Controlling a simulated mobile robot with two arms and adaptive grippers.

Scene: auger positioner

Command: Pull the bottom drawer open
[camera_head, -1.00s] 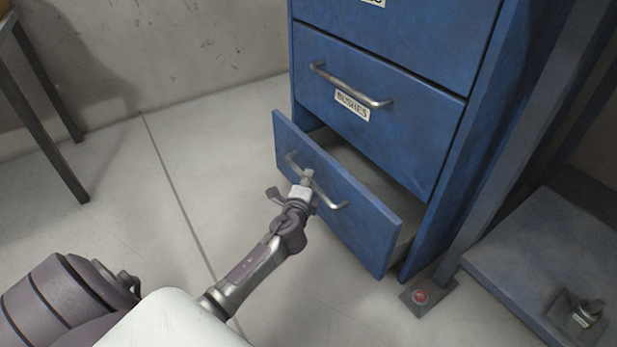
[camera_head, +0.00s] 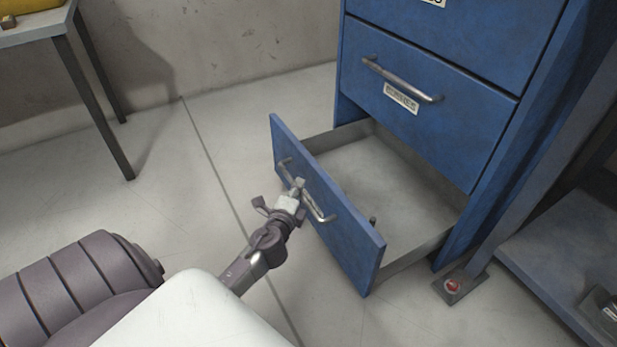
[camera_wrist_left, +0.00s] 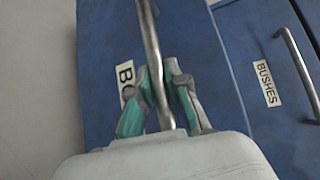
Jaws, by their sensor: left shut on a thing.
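The blue bottom drawer (camera_head: 345,240) stands far out from the cabinet, and its grey inside shows. A small dark object (camera_head: 373,221) is inside near the front. My left gripper (camera_head: 298,188) is shut on the metal bar handle (camera_head: 323,214) of this drawer. In the left wrist view the fingers (camera_wrist_left: 163,95) close around the handle bar (camera_wrist_left: 149,40), and part of the drawer's label (camera_wrist_left: 125,74) is hidden behind them. My right gripper is not in view.
The closed drawer above, labelled BUSHES (camera_head: 401,98), is part of the blue cabinet. A table (camera_head: 62,30) stands at the left. A floor plate with a red button-like part (camera_head: 453,286) lies by the cabinet's foot. The floor left of the drawer is clear.

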